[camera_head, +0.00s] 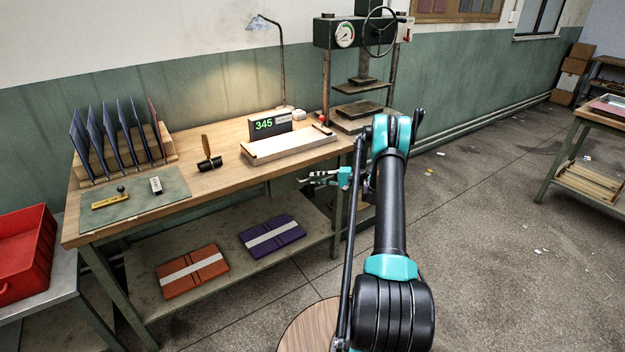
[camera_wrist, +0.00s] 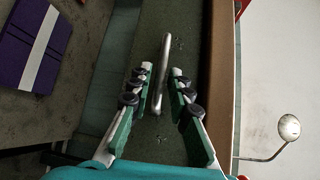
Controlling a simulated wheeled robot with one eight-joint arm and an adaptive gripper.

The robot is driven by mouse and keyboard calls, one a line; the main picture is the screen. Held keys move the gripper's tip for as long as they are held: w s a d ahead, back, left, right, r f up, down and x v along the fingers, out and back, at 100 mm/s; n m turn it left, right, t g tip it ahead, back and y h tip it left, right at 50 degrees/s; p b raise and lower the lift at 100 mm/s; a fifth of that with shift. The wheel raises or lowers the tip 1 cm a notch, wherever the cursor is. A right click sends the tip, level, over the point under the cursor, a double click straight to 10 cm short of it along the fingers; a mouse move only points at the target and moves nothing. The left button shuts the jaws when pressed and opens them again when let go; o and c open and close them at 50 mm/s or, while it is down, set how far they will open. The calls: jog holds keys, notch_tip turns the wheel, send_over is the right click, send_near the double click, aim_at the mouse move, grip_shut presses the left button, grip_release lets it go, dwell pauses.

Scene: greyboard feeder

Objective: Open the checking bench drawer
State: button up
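The checking bench (camera_head: 225,180) has a wooden top, and no drawer stands out from its front edge in the head view. In the wrist view, the dark green drawer front (camera_wrist: 185,30) lies beside the brown edge of the bench top (camera_wrist: 222,60). A straight metal bar handle (camera_wrist: 164,65) is on it. My gripper (camera_wrist: 158,75) is open, with one finger on each side of the handle and a visible gap on both sides. In the head view, my gripper (camera_head: 318,178) is just below the bench's front edge, near its right end.
A lower shelf (camera_head: 235,225) holds an orange folder (camera_head: 185,285) and a purple folder (camera_head: 285,250). A display (camera_head: 270,125), a white-topped tray (camera_head: 290,145) and a black-headed mallet (camera_head: 210,163) are on the bench. A press (camera_head: 365,80) stands beyond it. Floor to the right is mostly clear.

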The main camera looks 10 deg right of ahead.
jog(key=shift+x, duration=1)
grip_shut()
